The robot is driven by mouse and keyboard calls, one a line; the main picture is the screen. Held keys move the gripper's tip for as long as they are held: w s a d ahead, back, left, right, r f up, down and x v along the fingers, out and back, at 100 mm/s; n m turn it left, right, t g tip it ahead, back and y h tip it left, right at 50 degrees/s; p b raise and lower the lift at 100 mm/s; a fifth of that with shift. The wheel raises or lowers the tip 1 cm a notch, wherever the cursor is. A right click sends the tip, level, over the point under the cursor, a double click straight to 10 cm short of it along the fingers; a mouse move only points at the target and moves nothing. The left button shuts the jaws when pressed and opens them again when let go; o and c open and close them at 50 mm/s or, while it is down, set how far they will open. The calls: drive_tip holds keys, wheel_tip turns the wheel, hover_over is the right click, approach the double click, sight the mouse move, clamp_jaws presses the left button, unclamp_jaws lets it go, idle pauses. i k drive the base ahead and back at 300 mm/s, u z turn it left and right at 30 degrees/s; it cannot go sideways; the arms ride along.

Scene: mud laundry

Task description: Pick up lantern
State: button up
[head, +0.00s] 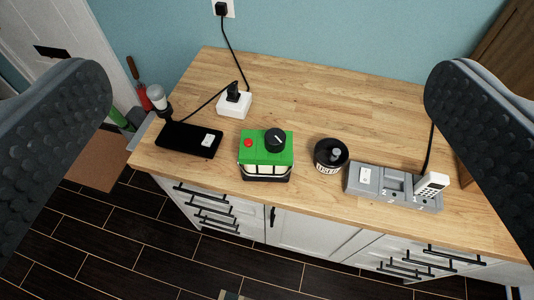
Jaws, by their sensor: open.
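A boxy green item with a red button and a black knob (266,155) stands near the front edge of the wooden counter (310,90). It has pale panels and a dark base, and looks most like the lantern, though I cannot be sure. My gripper (267,110) is open and empty. Its two dark, studded fingers show large at the left and right edges of the head view. The green item lies between them in the picture, apart from both and farther away.
A black pad (190,139), a white plug block (235,104) with a cord and a red-handled tool (140,85) are left. A black lidded canister (331,156) and a grey dock (390,187) with a white handset (432,184) are right. The counter's back is clear.

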sight(259, 165)
drive_tip(key=z, duration=0.05)
drive_tip(key=i, duration=0.9)
drive_tip(key=z, duration=0.4)
